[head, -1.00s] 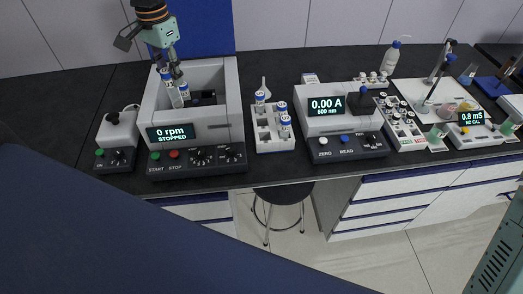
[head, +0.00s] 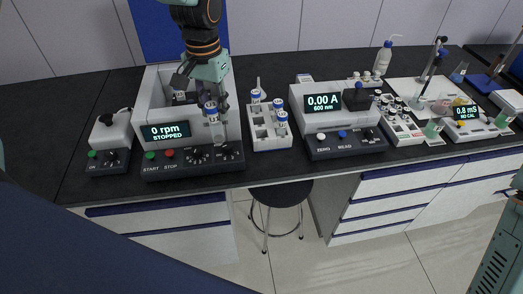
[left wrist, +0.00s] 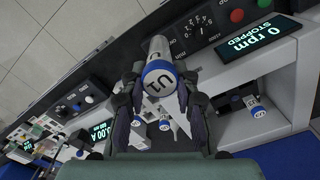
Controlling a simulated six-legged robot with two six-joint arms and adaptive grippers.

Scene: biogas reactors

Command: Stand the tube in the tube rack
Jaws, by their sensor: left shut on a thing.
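My left gripper (head: 211,99) is shut on a clear tube with a blue cap (head: 210,108), held upright in front of the centrifuge's right side, above its control knobs. The left wrist view shows its white cap top marked U1 (left wrist: 160,83) between the fingers (left wrist: 158,95). The white tube rack (head: 262,140) stands just right of the held tube and holds several blue-capped tubes (head: 282,117). Part of the rack's contents shows small behind the gripper in the left wrist view. My right gripper is not in view.
The open centrifuge (head: 150,110) reads 0 rpm STOPPED and has another capped tube (head: 180,96) inside. A photometer (head: 330,125) stands right of the rack, a small knobbed device (head: 108,140) on the far left. The bench front edge lies close below the rack.

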